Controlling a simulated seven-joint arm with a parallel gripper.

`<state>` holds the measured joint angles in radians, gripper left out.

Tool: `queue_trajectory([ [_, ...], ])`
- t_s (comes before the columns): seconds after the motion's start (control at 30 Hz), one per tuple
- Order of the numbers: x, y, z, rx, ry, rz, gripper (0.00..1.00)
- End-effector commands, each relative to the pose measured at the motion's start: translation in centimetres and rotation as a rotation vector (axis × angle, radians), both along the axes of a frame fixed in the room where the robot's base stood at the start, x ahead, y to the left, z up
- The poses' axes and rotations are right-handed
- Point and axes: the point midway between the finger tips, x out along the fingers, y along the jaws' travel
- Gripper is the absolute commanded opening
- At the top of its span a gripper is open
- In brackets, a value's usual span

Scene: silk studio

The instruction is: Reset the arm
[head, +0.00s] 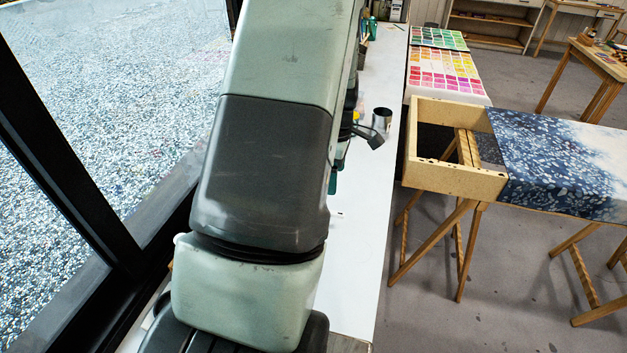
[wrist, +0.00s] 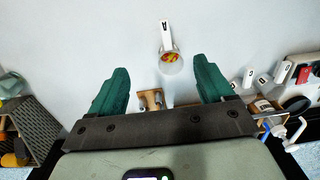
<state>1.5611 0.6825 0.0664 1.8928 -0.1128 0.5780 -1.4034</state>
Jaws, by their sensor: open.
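In the wrist view my gripper (wrist: 160,66) shows two green fingers spread wide apart with nothing between them. It hangs above a white tabletop (wrist: 60,30). A small scoop-like cup (wrist: 170,64) with a white handle marked with a letter and red and yellow contents lies on the table beyond the fingers. In the head view my arm fills the middle of the picture, and the gripper is mostly hidden behind it. The long white table (head: 350,270) runs beneath the arm.
In the wrist view, a small wooden piece (wrist: 150,98) sits between the finger bases, several white-handled items (wrist: 248,77) lie right, and a dark grey rack (wrist: 38,128) stands left. In the head view, a metal cup (head: 381,119) stands near the table edge; a wooden frame (head: 455,181) stands right.

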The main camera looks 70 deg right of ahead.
Motion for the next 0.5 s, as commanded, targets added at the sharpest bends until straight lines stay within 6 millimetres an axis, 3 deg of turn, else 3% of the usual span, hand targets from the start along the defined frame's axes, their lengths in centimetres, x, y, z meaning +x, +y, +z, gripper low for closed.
queue_trajectory([
  [0.03, 1.7, -1.2, 1.7, -0.01, 0.011, 0.007, 0.89],
  [0.1, 4.1, -2.6, 4.3, -0.012, 0.021, 0.001, 1.0],
  [0.3, 11.8, -4.1, 12.2, -0.014, 0.007, 0.001, 1.0],
  [0.4, 14.6, -4.0, 14.9, -0.011, -0.009, 0.007, 1.0],
  [0.5, 15.8, -3.7, 16.1, -0.008, -0.018, 0.011, 1.0],
])
